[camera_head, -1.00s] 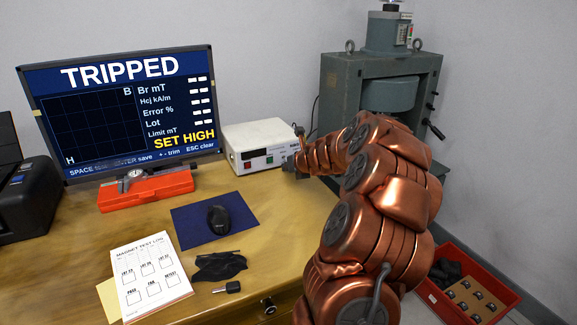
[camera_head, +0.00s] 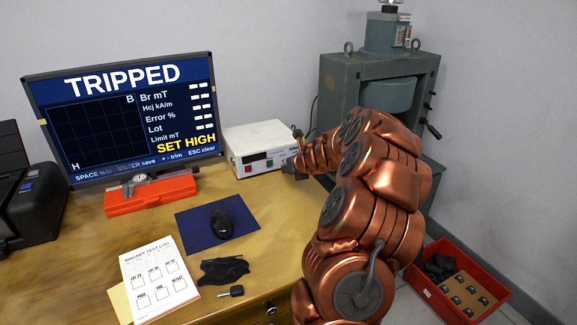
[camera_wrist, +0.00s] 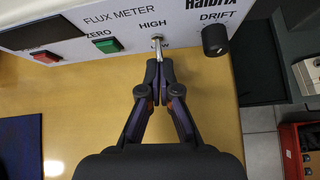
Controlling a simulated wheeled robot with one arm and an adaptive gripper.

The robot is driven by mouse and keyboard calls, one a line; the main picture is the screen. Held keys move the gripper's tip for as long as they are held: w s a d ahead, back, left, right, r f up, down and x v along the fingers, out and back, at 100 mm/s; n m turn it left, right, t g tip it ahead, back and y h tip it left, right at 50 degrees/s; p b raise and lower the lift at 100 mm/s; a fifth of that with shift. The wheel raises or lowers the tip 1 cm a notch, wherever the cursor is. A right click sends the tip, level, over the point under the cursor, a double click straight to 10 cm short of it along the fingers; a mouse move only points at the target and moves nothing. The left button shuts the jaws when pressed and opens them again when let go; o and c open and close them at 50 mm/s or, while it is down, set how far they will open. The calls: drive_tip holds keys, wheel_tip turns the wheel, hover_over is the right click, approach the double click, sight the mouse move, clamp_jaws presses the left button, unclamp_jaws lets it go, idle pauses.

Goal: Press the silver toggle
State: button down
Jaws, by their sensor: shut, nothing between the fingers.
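The silver toggle (camera_wrist: 158,45) is a small metal lever on the front panel of the white flux meter (camera_wrist: 75,30), between the labels HIGH and LOW, in the wrist view. My gripper (camera_wrist: 160,68) is shut and empty, its fingertips right below the toggle's lower end, touching or nearly so. In the head view the flux meter (camera_head: 258,140) stands at the back of the desk, and my gripper (camera_head: 290,167) is at its front right. The toggle is hidden there by my gripper and arm.
Beside the toggle are a green button (camera_wrist: 108,46), a red switch (camera_wrist: 46,57) and a black DRIFT knob (camera_wrist: 215,40). A monitor (camera_head: 125,115) reading TRIPPED and SET HIGH stands left. A green press (camera_head: 375,80) stands behind my arm. A red crate (camera_head: 440,300) lies on the floor.

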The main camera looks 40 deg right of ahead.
sight(284, 161)
drive_tip(key=shift+r+g+p, duration=0.3)
drive_tip(key=shift+g+p, duration=0.3)
drive_tip(key=shift+p, duration=3)
drive_tip(key=shift+r+g+p, duration=0.15)
drive_tip(key=shift+g+p, duration=0.15)
drive_tip(key=shift+p, duration=1.7)
drive_tip(key=shift+r+p, duration=0.5)
drive_tip(key=shift+p, duration=2)
drive_tip(key=shift+f, duration=0.25)
drive_tip(key=shift+r, duration=0.2)
drive_tip(key=shift+r+p, duration=0.5)
drive_tip(key=shift+p, duration=0.4)
drive_tip(key=shift+r, duration=0.2)
drive_tip(key=shift+d+r+p, duration=0.15)
drive_tip(key=shift+r+p, duration=0.6)
drive_tip(key=shift+p, duration=0.1)
wheel_tip(284, 161, up, 8)
drive_tip(key=s+p, duration=0.1)
drive_tip(key=p, duration=0.8)
drive_tip(key=shift+s+a, duration=0.2)
